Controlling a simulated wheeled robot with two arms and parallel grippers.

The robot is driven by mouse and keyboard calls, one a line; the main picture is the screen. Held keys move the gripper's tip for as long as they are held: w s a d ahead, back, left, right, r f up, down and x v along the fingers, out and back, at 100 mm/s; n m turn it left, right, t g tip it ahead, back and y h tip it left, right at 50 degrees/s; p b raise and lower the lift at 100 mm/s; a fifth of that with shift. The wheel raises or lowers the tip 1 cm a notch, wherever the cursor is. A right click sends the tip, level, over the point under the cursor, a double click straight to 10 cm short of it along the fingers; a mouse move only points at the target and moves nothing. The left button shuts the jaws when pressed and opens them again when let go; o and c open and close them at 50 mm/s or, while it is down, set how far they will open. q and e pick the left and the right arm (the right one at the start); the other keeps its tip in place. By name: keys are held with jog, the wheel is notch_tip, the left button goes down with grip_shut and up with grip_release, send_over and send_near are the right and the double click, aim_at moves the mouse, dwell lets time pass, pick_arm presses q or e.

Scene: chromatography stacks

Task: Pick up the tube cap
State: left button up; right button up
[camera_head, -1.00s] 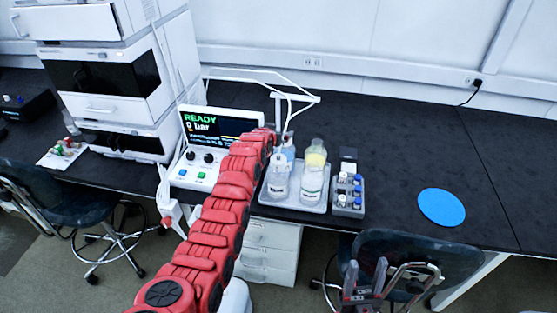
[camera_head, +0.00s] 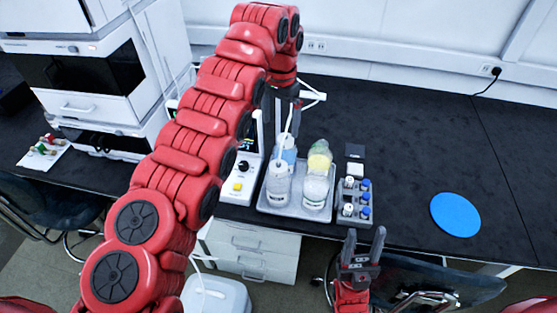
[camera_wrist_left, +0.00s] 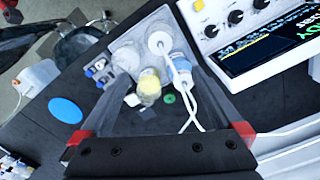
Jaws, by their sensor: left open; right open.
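White-capped bottle (camera_head: 277,184) stands front left on a grey tray, with white tubing entering its cap (camera_wrist_left: 158,40). A bottle with blue contents (camera_head: 288,147) stands behind it, also with tubing. A bottle with yellow contents (camera_head: 320,163) stands to the right. I cannot tell which piece is the tube cap. My left gripper (camera_head: 288,112) hangs near the back of the tray, partly hidden by its own arm. In the left wrist view its fingers (camera_wrist_left: 160,74) are spread with bottles and tubing beyond them. My right gripper (camera_head: 364,243) is open and empty before the counter.
The grey tray (camera_head: 262,205) has a vial rack (camera_head: 351,219) with blue and white caps at its right. A blue disc (camera_head: 455,214) lies on the black counter. The pump display (camera_wrist_left: 270,43) stands left of the tray. The counter right of the rack is mostly clear.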

pick_arm(q)
jog(key=p, duration=0.4)
send_over(278, 163)
jog(key=f, duration=1)
jog(key=shift+w+d+f, duration=0.15)
jog(key=shift+w+d, duration=0.15)
jog(key=shift+f, duration=0.55)
jog(key=p, duration=0.1)
jog(key=f+p, duration=0.2)
jog(key=shift+s+a+f, duration=0.2)
jog(key=shift+s+a, duration=0.15)
jog(key=shift+w+f, duration=0.1)
jog(key=shift+f, duration=0.95)
jog(key=shift+w+f, duration=0.1)
jog(key=shift+f, duration=0.2)
jog(key=c, duration=1.4)
